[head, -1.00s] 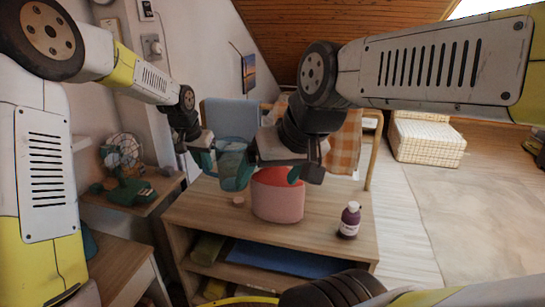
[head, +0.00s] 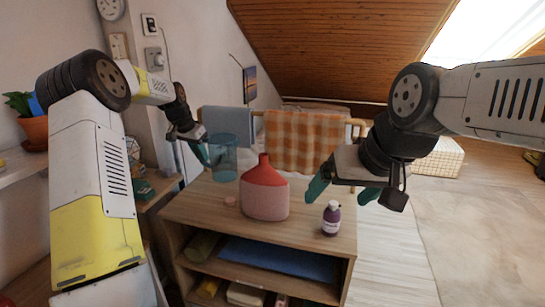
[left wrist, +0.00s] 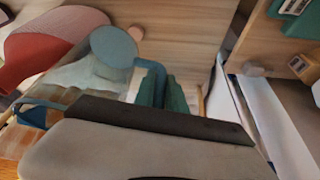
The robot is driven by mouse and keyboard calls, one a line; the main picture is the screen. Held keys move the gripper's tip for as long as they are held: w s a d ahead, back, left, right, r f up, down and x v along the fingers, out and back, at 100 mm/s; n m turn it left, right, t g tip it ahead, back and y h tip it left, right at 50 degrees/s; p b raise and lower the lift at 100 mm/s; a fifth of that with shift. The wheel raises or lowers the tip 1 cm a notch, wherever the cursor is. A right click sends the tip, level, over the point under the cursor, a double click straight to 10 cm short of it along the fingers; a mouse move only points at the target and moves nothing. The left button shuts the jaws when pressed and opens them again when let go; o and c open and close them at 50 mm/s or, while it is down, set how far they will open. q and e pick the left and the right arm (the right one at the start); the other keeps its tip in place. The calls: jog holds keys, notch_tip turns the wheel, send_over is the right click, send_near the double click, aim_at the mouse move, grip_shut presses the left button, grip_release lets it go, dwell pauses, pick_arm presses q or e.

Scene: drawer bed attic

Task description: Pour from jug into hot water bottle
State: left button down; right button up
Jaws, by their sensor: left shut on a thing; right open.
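A pink and red hot water bottle (head: 265,197) stands upright on the wooden cabinet top, its neck pointing up. A clear blue jug (head: 223,158) is held upright, left of and behind the bottle. My left gripper (head: 203,152) is shut on the jug's handle. In the left wrist view the teal fingers (left wrist: 160,90) close around the handle, and the bottle (left wrist: 45,48) shows at upper left. My right gripper (head: 343,192) is open and empty, right of the bottle and above the purple bottle. I cannot tell whether the jug holds water.
The purple bottle (head: 331,218) with a white cap stands on the cabinet's (head: 310,234) right front. A small pink cap (head: 230,201) lies left of the hot water bottle. Behind are an orange checked cloth (head: 300,142) and a blue cloth (head: 228,119) on a rail.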

aim_at(213, 137)
pick_arm(q)
jog(key=shift+s+d+r+m+t+y, duration=0.15)
jog(key=shift+d+r+t+y, duration=0.2)
jog(key=shift+r+y, duration=0.5)
jog(key=shift+s+d+r+m+t+y, duration=0.15)
jog(key=shift+d+r+y, duration=0.3)
jog(key=shift+r, duration=0.75)
jog(key=shift+s+d+r+m+t+y, duration=0.15)
jog(key=shift+d+r+y, duration=0.35)
jog(key=shift+r, duration=0.5)
jog(key=d+r+y, duration=0.2)
jog(key=r, duration=0.1)
jog(key=s+d+r+t+y, duration=0.1)
jog(key=shift+r+m, duration=0.35)
jog(key=shift+r, duration=0.05)
jog(key=shift+s+d+r+m+t+y, duration=0.15)
jog(key=shift+d+r+t+y, duration=0.25)
jog(key=shift+r, duration=0.3)
jog(key=shift+d+r+m+t+y, duration=0.1)
jog(key=shift+d+r+y, duration=0.1)
jog(key=shift+r+y, duration=0.45)
jog(key=shift+s+d+r+m+t+y, duration=0.15)
jog(key=shift+d+r+t+y, duration=0.15)
jog(key=shift+r, duration=0.5)
jog(key=shift+s+d+r+t+y+p, duration=0.15)
jog(key=shift+d+r+t+y+p, duration=0.1)
jog(key=shift+d+r+y, duration=0.3)
jog(key=shift+s+d+r+t+y+p, duration=0.1)
jog(key=shift+d+r+y+p, duration=0.25)
jog(key=shift+r, duration=0.3)
